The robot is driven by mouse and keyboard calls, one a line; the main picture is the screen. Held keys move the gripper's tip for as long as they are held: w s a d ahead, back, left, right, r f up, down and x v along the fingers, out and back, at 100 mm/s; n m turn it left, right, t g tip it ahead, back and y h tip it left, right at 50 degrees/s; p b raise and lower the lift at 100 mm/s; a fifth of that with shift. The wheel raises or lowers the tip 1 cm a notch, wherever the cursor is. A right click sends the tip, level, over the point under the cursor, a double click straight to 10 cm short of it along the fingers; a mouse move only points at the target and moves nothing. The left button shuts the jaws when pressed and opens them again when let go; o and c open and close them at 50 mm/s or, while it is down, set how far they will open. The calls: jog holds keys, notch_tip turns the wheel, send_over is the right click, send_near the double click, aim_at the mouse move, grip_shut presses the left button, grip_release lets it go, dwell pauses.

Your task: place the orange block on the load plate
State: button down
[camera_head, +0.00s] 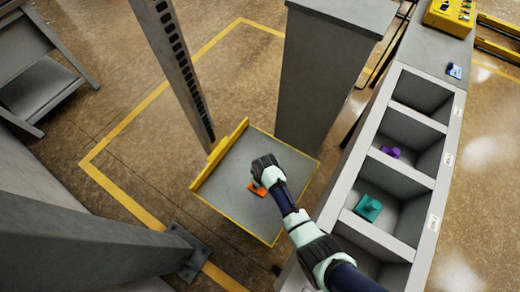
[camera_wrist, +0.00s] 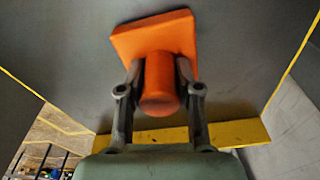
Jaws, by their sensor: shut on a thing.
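The orange block (camera_wrist: 157,38) has a flat square base and a round knob (camera_wrist: 160,85). My gripper (camera_wrist: 160,80) is shut on the knob, one finger on each side in the wrist view. In the head view my gripper (camera_head: 266,180) is over the grey load plate (camera_head: 227,180) with yellow edges, and the orange block (camera_head: 258,188) shows partly beneath it. The block is near the middle of the plate. I cannot tell whether its base touches the plate or is slightly above it.
A bin with several compartments (camera_head: 433,183) stands at the right. It holds a teal block (camera_head: 368,208) and a purple block (camera_head: 391,152). A grey column (camera_head: 325,75) rises behind the plate, and a slotted post (camera_head: 180,75) stands at its back left. A yellow control box (camera_head: 450,17) is at top right.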

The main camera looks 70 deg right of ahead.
jog(key=c, duration=0.8)
grip_release()
jog(key=shift+f, duration=0.15)
jog(key=r+p, duration=0.1)
jog(key=r, duration=0.3)
jog(key=s+r+p, duration=0.1)
jog(key=r+p, duration=0.1)
jog(key=r, duration=0.2)
jog(key=r+p, duration=0.2)
jog(key=r, duration=0.2)
jog(key=shift+s+a+r, duration=0.15)
jog(key=shift+a, duration=0.2)
